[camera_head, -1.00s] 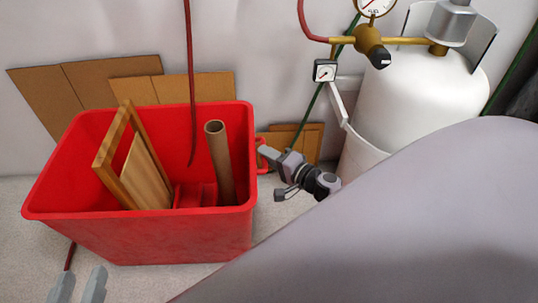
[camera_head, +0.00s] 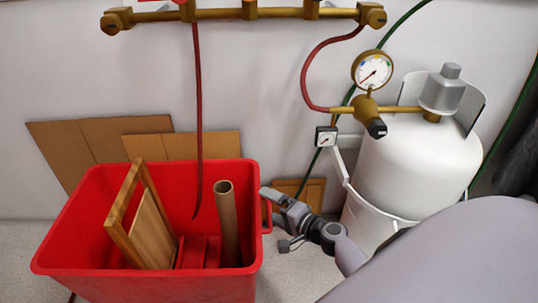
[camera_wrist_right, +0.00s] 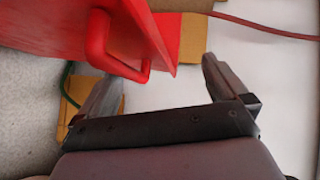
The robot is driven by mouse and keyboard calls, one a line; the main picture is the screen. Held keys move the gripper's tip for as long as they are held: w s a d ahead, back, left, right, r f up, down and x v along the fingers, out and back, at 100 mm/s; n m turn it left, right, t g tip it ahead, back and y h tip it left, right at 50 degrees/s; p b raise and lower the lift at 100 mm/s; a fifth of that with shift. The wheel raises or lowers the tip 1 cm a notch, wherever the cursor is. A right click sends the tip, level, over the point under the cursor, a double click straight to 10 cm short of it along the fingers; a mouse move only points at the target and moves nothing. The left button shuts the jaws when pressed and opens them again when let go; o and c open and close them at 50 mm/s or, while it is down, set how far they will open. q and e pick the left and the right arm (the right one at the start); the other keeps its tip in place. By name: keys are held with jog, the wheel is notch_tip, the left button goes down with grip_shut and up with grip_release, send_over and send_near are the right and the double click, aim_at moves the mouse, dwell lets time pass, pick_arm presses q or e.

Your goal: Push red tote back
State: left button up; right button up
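The red tote (camera_head: 150,286) stands on the floor at the lower left of the head view. It holds a wooden frame (camera_head: 118,215), a brown tube (camera_head: 228,225) and some red pieces. The tote's right-side handle (camera_head: 266,217) also shows in the right wrist view (camera_wrist_right: 98,45). My right gripper (camera_head: 275,218) is open beside this handle. In the right wrist view its fingers (camera_wrist_right: 160,75) are apart, with the handle's lower end near the left finger. I cannot tell whether they touch. My left gripper is out of the frames.
A white gas tank (camera_head: 410,165) with a gauge (camera_head: 373,70) stands right of my right gripper. Cardboard sheets (camera_head: 95,148) lean on the wall behind the tote. A red hose (camera_head: 198,110) hangs down into the tote's outline. A brass pipe (camera_head: 220,13) runs along the wall.

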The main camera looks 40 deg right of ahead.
notch_tip(320, 180, up, 11)
jog(key=w+t+p, duration=0.1)
jog(key=p, duration=0.2)
jog(key=shift+w+a+f+y, duration=0.15)
jog(key=shift+a+f+y, duration=0.05)
jog(key=shift+a+y, duration=0.1)
notch_tip(320, 180, up, 3)
jog(key=shift+a+r+p, duration=0.15)
jog(key=shift+r+p, duration=0.05)
jog(key=shift+p, duration=0.75)
jog(key=c, duration=0.6)
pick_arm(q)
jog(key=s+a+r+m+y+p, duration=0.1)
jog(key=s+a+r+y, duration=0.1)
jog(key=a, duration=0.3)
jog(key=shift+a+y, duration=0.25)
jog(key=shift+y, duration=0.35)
pick_arm(e)
jog(key=shift+r, duration=1.05)
jog(key=shift+c, duration=0.2)
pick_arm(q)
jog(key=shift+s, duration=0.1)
pick_arm(e)
jog(key=shift+s, duration=0.2)
